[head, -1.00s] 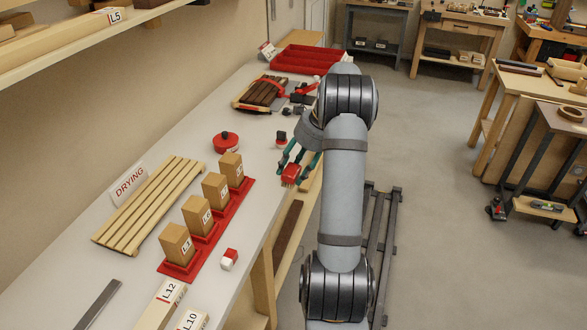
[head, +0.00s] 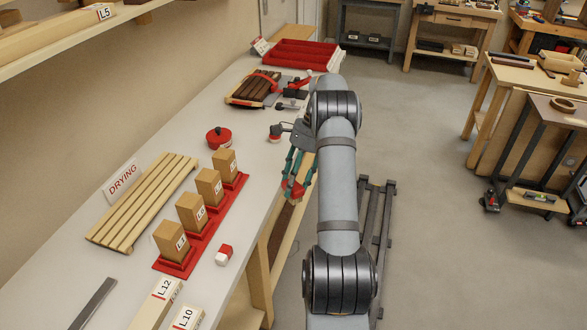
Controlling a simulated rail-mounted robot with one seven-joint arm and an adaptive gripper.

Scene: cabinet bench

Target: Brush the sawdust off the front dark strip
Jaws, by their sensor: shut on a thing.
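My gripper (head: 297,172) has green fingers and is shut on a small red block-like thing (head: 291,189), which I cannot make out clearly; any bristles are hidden. It hangs at the bench's front edge, clear of the strips. The dark brown strips (head: 251,88) lie side by side in a pale wooden frame farther back on the bench, with red clamp parts across them. They are too small to tell the front one clearly, and I cannot make out sawdust on them.
A red tray (head: 300,53) stands behind the strips. A red lidded pot (head: 219,138), a slatted drying rack (head: 142,200), a red base (head: 224,213) with several wooden blocks and a red-white block (head: 224,256) stand nearer. A small red-and-black item (head: 274,134) sits near the gripper.

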